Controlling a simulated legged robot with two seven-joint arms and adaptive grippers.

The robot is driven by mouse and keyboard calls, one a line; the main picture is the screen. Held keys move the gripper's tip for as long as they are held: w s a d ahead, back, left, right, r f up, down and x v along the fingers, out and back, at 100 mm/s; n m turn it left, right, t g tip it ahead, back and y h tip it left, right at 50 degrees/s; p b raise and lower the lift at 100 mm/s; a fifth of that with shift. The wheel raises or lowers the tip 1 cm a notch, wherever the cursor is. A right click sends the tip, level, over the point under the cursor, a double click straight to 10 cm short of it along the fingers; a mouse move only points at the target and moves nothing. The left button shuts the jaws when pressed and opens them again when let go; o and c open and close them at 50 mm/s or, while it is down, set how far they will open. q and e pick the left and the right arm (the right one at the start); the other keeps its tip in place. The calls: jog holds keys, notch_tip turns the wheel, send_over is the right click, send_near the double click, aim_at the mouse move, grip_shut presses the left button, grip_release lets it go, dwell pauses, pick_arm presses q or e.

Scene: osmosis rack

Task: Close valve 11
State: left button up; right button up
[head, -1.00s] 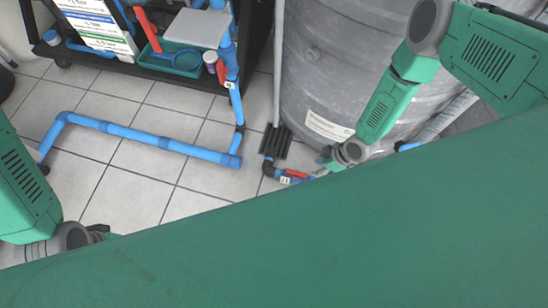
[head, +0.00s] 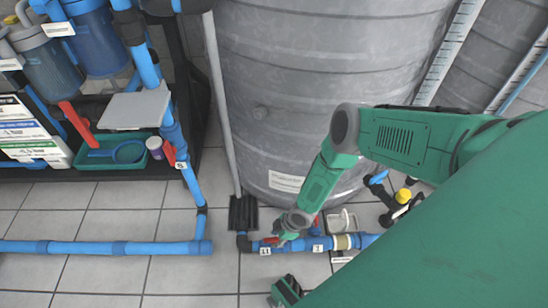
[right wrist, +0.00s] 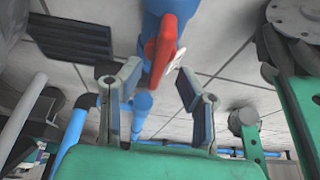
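Valve 11 (head: 268,241) is on the blue floor pipe in front of the grey tank, with a red handle and a white tag marked 11. My right gripper (head: 282,238) is right at this valve and partly covers it. In the right wrist view a red handle (right wrist: 160,52) on a blue pipe lies ahead of the two spread fingers of my right gripper (right wrist: 157,92).
Another red-handled valve (head: 316,227), tagged 7, is just right of valve 11. The grey tank (head: 300,90) stands behind. A black cart (head: 100,180) with a green tray (head: 110,152) is at left. A blue pipe (head: 110,247) crosses the floor. Bare tiles lie in front.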

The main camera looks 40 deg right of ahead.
jog(key=shift+w+f, duration=0.1)
jog(key=shift+f, duration=0.55)
jog(key=shift+w+d+f+b, duration=0.1)
jog(key=shift+d+f+b, duration=0.05)
jog(key=shift+f+b, duration=0.2)
jog(key=shift+a+r, duration=0.1)
jog(key=shift+a, duration=0.1)
jog(key=shift+c, duration=0.5)
jog(key=shift+a, duration=0.1)
grip_shut()
pick_arm(q)
jog(key=shift+d+f, duration=0.25)
jog(key=shift+f, duration=0.2)
jog(key=shift+d, duration=0.1)
